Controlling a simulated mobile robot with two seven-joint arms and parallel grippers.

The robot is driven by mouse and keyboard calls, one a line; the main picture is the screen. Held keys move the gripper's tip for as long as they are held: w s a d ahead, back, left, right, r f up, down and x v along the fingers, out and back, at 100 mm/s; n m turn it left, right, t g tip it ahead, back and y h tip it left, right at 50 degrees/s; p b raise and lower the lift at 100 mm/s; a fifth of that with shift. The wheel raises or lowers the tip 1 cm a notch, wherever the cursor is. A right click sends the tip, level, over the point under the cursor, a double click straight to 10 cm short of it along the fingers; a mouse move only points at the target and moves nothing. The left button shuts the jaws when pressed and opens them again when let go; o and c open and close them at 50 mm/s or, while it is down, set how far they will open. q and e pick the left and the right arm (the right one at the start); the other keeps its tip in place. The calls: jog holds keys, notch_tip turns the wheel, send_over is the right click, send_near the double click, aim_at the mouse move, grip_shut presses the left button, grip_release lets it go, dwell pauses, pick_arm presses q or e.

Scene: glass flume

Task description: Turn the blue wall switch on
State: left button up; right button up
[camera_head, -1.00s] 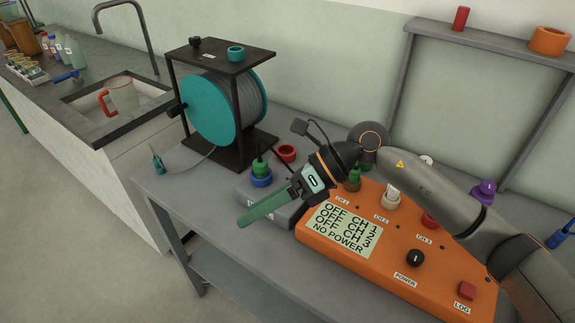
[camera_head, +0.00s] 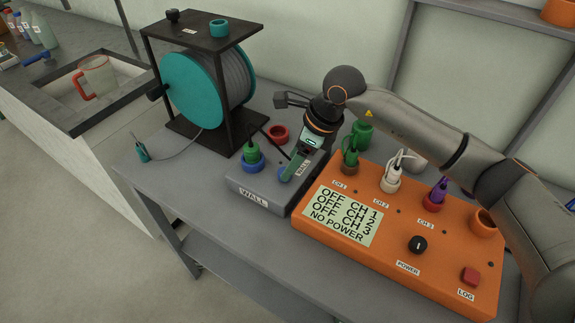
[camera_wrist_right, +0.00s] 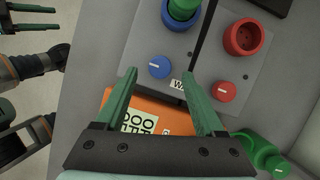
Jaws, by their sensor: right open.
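The blue wall switch is a round blue knob with a white line on a grey box labelled WALL (camera_head: 254,197). In the right wrist view the blue knob (camera_wrist_right: 159,67) lies just ahead of the fingertips, in line with the gap between them. In the head view the blue knob (camera_head: 283,174) is partly hidden by a finger. My right gripper (camera_head: 291,176) points down at it; in its wrist view the right gripper (camera_wrist_right: 161,76) is open and empty. I cannot tell whether a finger touches the knob. My left gripper (camera_wrist_right: 32,18) shows at the wrist view's upper left, fingers apart.
A green plug sits in the blue socket (camera_head: 252,163) on the same box. A red knob (camera_wrist_right: 223,91) and red socket (camera_wrist_right: 243,38) are close by. The orange power box (camera_head: 400,262) reads NO POWER. A cable reel (camera_head: 195,95) stands behind left.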

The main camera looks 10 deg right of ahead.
jog(key=shift+x, duration=1.65)
jog(key=shift+r, duration=0.1)
grip_shut()
